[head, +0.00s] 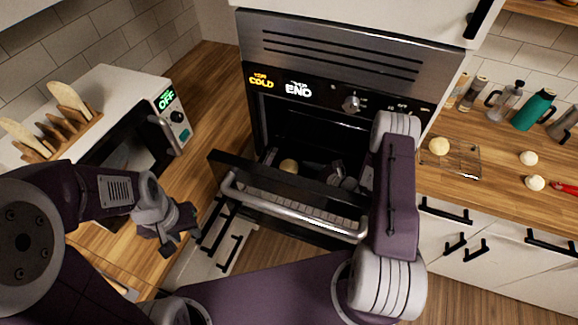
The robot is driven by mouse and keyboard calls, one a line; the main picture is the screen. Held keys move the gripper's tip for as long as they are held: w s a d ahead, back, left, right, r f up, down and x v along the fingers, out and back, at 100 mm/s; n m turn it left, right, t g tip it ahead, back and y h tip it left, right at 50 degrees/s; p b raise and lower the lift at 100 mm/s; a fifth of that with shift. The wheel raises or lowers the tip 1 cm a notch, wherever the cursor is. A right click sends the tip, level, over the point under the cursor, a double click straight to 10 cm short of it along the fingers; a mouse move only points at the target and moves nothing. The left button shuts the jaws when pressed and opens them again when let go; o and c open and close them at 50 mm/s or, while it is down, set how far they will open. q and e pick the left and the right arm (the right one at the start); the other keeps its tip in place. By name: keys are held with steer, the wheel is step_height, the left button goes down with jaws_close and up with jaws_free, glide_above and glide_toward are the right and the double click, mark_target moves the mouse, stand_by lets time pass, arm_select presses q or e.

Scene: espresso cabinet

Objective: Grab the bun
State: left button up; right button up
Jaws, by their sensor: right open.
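A round pale bun (289,166) lies inside the oven (310,135), left of centre, behind the lowered door (290,195). Another bun (439,146) sits on the right counter at a wire rack. My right arm reaches over the door, and my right gripper (338,174) is in the oven opening, open, to the right of the bun and apart from it. Its fingertips are partly hidden in shadow. My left gripper (178,240) hangs near the left counter's edge, away from the buns; its finger gap is not clear.
A microwave (115,95) with a wooden rack on top stands at left. Two pale round items (528,158) (535,182) and a red-handled tool (564,187) lie on the right counter. Bottles (534,108) stand behind. The oven door's handle (290,208) juts forward below my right arm.

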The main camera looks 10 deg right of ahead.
mark_target(296, 169)
steer(key=shift+w+a, duration=0.2)
steer(key=shift+a, duration=0.1)
steer(key=p+x, duration=0.1)
steer(key=x, duration=0.3)
steer(key=shift+w+r+p, duration=0.1)
steer(key=shift+p, duration=0.2)
steer(key=shift+w+a+f, duration=0.15)
steer(key=shift+w+f, duration=0.1)
steer(key=shift+w, duration=0.1)
steer(key=c, duration=1)
steer(key=shift+r, duration=0.15)
